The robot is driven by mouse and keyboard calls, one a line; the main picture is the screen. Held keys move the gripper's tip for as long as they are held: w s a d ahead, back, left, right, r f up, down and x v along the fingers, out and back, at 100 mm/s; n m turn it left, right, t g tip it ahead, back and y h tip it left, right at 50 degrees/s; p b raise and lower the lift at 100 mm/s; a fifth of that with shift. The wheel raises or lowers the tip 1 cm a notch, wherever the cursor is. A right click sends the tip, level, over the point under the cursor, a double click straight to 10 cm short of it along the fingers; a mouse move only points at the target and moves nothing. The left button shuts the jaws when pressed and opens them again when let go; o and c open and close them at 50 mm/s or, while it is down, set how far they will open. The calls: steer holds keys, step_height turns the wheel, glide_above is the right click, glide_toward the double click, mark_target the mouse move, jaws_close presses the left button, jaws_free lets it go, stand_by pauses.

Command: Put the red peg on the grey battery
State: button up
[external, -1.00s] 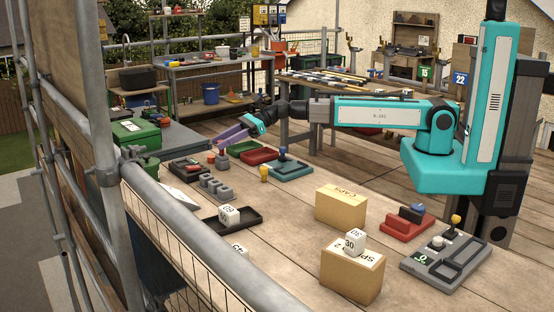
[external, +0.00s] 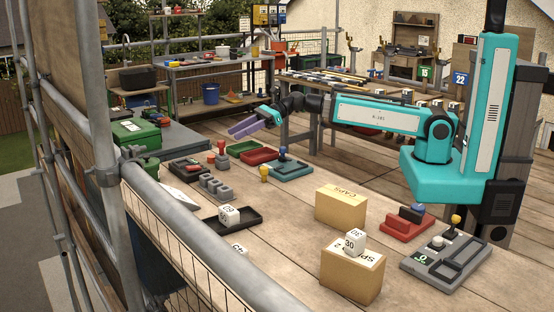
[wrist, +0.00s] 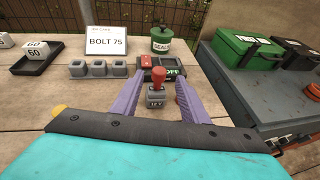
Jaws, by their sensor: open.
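The red peg (wrist: 157,78) stands upright on the grey battery (wrist: 156,99), a small block with a "12 V" mark, in the wrist view. In the external view the red peg (external: 221,147) is also on top of the grey battery (external: 223,162). My gripper (wrist: 160,75) has two purple fingers spread apart, with the peg appearing between them and touching neither as far as I can see. In the external view my gripper (external: 237,132) is above and to the right of the peg, empty.
A dark switch box (wrist: 172,74) marked "OFF" lies just behind the battery. Several grey blocks (wrist: 98,69) stand in a row to its left. A green canister (wrist: 162,40) and a green box (wrist: 245,55) are farther back. A teal tray (external: 291,169) lies right of the battery.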

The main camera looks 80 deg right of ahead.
steer(key=shift+s+d+b, duration=0.5)
steer(key=shift+s+b, duration=0.35)
steer(key=shift+b, duration=3.25)
steer(key=shift+b+v, duration=0.95)
steer(key=shift+v, duration=0.3)
steer(key=shift+r, duration=0.2)
steer(key=shift+w, duration=0.15)
